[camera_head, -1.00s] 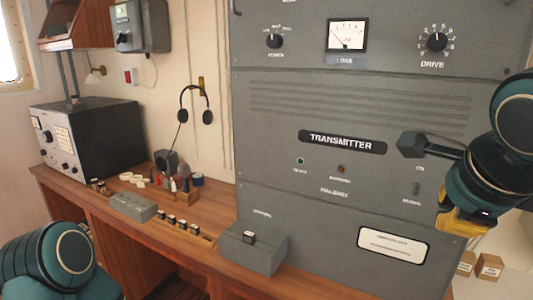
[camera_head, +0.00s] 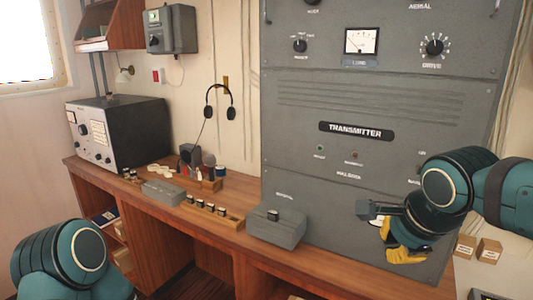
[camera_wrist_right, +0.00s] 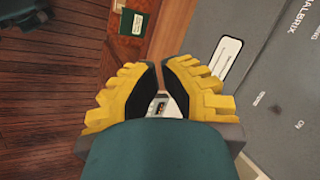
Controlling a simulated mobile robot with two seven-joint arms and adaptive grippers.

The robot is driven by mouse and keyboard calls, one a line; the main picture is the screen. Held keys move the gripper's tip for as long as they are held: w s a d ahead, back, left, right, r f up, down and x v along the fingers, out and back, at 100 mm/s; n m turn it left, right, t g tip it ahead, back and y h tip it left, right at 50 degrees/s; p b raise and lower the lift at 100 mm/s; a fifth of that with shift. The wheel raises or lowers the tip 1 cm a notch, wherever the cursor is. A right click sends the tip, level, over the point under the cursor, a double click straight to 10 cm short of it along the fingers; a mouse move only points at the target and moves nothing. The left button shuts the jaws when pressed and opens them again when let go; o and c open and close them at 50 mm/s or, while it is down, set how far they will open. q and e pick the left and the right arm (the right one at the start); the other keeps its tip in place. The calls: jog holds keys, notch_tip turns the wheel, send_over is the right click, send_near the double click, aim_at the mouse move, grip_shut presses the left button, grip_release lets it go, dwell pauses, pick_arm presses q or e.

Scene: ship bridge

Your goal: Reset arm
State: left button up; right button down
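My right arm comes in from the right in the head view. Its right gripper (camera_head: 393,252) has yellow fingers and hangs in front of the lower right part of the grey transmitter cabinet (camera_head: 330,165). In the right wrist view the gripper (camera_wrist_right: 163,66) shows two yellow fingers with black pads, a narrow gap between the tips and nothing held. The transmitter's face and label plate (camera_wrist_right: 226,57) lie to the right of the fingers there. My left arm shows only as a teal joint at the lower left of the head view; its gripper is out of frame.
A wooden desk (camera_head: 220,240) runs along the wall. It carries a grey radio set (camera_head: 130,130), a grey key box (camera_head: 276,230) and small parts. Headphones (camera_head: 220,102) hang on the wall. Small cartons (camera_head: 488,250) stand at the right. Wooden floor (camera_wrist_right: 60,80) is open below.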

jog(key=w+a+f+n+g+y, duration=0.15)
jog(key=a+f+n, duration=0.25)
jog(key=f, duration=0.8)
jog(key=w+a+f+n+g+y, duration=0.15)
jog(key=a+f+n, duration=0.25)
jog(key=f, duration=0.8)
jog(key=s+a+f+n, duration=0.2)
jog(key=s+f+n, duration=0.2)
jog(key=f, duration=0.6)
jog(key=s+a+f+n, duration=0.2)
jog(key=s+f+n, duration=0.2)
jog(key=s+f, duration=0.4)
notch_tip(320, 180, down, 3)
jog(key=shift+s+a+f+g+y, duration=0.15)
jog(key=shift+s+a+g+y, duration=0.05)
jog(key=shift+g+y, duration=0.2)
